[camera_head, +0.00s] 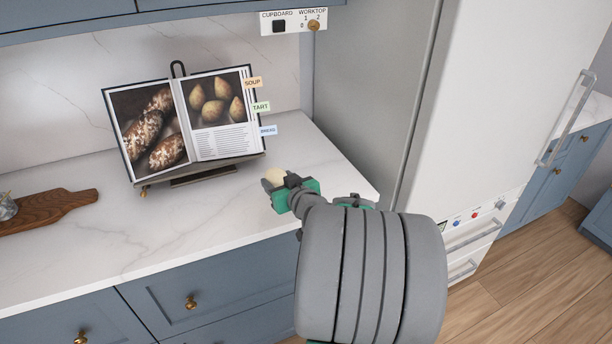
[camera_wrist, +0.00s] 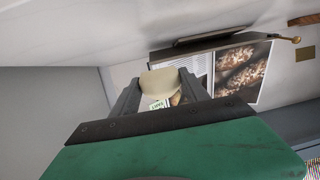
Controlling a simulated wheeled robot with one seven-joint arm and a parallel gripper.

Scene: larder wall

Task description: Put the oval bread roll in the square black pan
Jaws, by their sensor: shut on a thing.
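My gripper (camera_head: 272,184) is over the right part of the worktop, to the right of the cookbook stand. It is shut on a small pale cream, rounded thing (camera_head: 275,175). In the wrist view this pale thing (camera_wrist: 162,82) sits between the two dark fingers; its lower part is partly hidden. I cannot tell for sure from its look that it is the oval bread roll. No other roll shows. No square black pan shows in either view.
An open cookbook (camera_head: 222,143) stands on the marble worktop (camera_head: 220,215). A wooden board (camera_head: 50,212) with a jar (camera_head: 7,207) lies at the left. A tall white fridge (camera_head: 490,100) stands at the right. The worktop in front of the book is clear.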

